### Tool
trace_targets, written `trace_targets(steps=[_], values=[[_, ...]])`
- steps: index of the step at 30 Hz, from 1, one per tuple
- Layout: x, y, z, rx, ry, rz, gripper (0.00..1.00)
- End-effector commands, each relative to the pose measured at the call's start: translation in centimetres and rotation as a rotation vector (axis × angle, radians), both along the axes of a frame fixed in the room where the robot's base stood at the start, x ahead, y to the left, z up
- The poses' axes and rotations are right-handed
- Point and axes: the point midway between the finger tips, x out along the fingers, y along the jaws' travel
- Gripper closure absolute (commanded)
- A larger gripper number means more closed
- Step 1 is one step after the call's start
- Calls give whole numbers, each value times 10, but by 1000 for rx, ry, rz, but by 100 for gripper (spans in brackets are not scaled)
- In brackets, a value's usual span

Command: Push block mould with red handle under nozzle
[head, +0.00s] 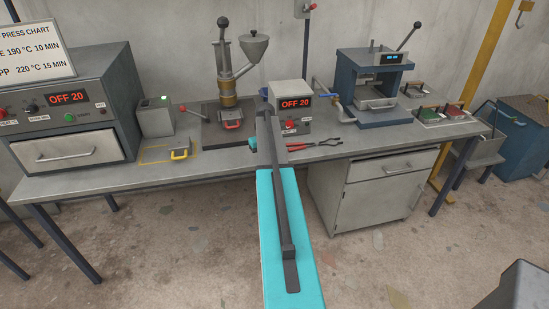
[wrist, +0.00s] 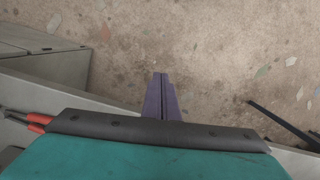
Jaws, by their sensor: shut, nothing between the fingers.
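A block mould with a red handle (head: 232,125) sits on the base of the upright press, at its front. The press's brass-coloured barrel (head: 228,88) stands above and slightly behind the handle. The nozzle tip is too small to make out, so I cannot tell whether the mould is exactly under it. My gripper (wrist: 160,78) is shut and empty in the wrist view, its fingers seen against the floor by the bench's front edge. In the head view my arm hides the fingers; the wrist end is right of the mould and apart from it.
A control box (head: 291,97) reading OFF 20 and red pliers (head: 322,143) are right of the press. A blue hot press (head: 375,85) stands farther right. The oven (head: 75,110) is far left.

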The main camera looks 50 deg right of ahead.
Motion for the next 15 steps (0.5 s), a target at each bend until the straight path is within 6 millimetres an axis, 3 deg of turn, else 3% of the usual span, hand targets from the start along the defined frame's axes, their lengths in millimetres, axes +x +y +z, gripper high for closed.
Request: trace_targets(steps=[5, 9, 15], values=[[16, 59, -47, 32, 36, 71, 100], [23, 121, -94, 63, 78, 141, 100], [17, 212, -161, 99, 143, 241, 100]])
